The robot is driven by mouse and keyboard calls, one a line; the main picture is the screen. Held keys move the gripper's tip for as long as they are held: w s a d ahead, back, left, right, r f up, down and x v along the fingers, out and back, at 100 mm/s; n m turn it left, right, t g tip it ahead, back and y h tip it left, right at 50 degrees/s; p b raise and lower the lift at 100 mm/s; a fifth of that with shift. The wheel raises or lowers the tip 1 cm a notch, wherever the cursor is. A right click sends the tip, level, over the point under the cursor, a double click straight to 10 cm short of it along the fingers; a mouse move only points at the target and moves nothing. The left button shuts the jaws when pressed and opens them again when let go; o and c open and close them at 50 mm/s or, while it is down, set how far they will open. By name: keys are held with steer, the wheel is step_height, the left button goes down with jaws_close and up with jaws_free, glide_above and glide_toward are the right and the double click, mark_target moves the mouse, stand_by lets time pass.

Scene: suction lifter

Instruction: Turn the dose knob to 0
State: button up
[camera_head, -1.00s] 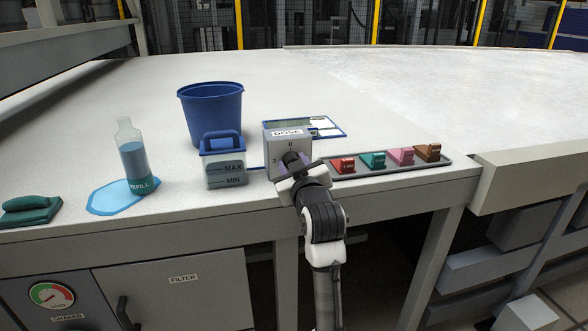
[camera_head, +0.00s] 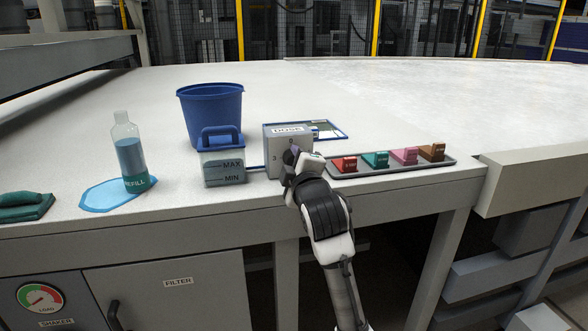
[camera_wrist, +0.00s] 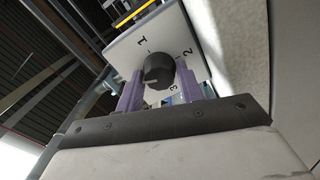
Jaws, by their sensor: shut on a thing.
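The grey dose box (camera_head: 273,143) stands near the table's front edge, labelled DOSE, with 0 at the top of its face and 3 at the left. The round black dose knob (camera_wrist: 158,68) sits on that face; 1, 2 and 3 show around it in the wrist view. A pale mark on the knob points to the lower left in that view, past the 3. The 0 is not visible there. My gripper (camera_head: 291,157) is shut on the knob, its purple fingers on either side. In the head view my gripper mostly hides the knob.
A tray (camera_head: 350,174) with several coloured blocks lies close to the right. A tank marked MAX and MIN (camera_head: 223,170) and a blue bucket (camera_head: 211,115) stand to the left. A refill bottle (camera_head: 130,155) stands further left on a blue patch.

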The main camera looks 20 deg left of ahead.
steer(key=shift+f+n+b, duration=0.2)
steer(key=shift+n+b, duration=0.5)
steer(key=shift+n, duration=1)
steer(key=o, duration=0.9)
steer(key=shift+r, duration=0.1)
steer(key=b+v, duration=0.1)
steer(key=v, duration=1.3)
steer(key=shift+b, duration=0.3)
steer(key=shift+a, duration=0.1)
